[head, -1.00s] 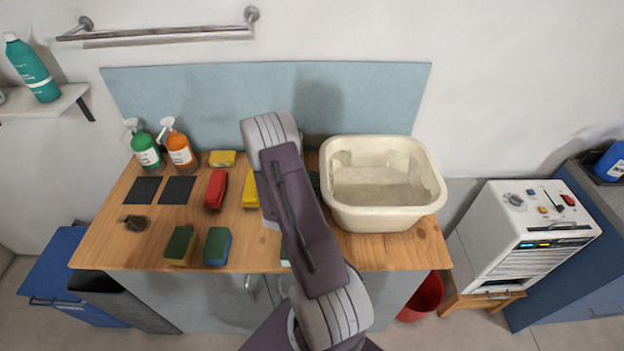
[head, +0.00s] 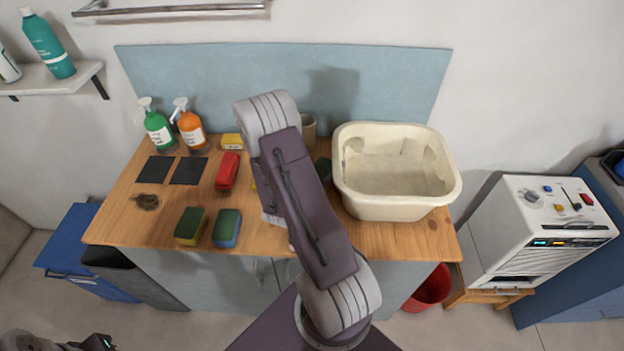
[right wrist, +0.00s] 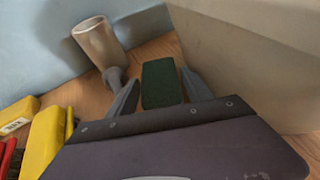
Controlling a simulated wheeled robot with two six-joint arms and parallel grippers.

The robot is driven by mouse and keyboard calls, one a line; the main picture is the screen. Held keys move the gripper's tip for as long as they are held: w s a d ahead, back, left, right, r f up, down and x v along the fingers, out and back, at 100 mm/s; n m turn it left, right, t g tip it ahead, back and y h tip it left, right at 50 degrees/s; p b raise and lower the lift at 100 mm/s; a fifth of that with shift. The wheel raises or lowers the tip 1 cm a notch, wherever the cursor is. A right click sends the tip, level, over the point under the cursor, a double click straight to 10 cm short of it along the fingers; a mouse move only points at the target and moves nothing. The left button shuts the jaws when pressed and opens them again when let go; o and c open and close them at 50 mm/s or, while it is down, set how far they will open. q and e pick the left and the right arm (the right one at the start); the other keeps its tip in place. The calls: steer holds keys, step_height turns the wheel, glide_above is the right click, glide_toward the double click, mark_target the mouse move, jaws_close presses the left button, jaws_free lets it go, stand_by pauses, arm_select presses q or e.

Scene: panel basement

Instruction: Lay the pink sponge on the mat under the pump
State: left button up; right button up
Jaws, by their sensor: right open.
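No pink surface shows in any view. A sponge with a dark green top stands between the fingers of my right gripper (right wrist: 160,92) in the right wrist view; this green-topped sponge (right wrist: 160,84) also shows beside the tub in the head view (head: 323,170). Its lower side is hidden. The right gripper is open around it; in the head view my arm hides the fingers. Two dark mats lie at the left of the counter: a left mat (head: 155,169) before the green pump bottle (head: 158,131), and a right mat (head: 189,171) before the orange pump bottle (head: 190,127).
A cream tub (head: 395,205) stands right of the sponge, close to the gripper. A beige cup (right wrist: 97,42) is behind. A brown scrubber (head: 146,202) lies before the mats.

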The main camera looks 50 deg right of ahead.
mark_target(320, 170)
steer(key=v, duration=0.3)
steer(key=shift+a+r, duration=0.1)
steer(key=shift+a, duration=0.25)
steer(key=shift+s+a+r+p, duration=0.4)
steer(key=shift+a+r+p, duration=0.45)
steer(key=shift+p, duration=0.3)
steer(key=shift+s+a+f+p, duration=0.15)
steer(key=shift+s+a+p, duration=0.05)
steer(key=shift+a+p, duration=0.45)
steer(key=shift+o, duration=0.3)
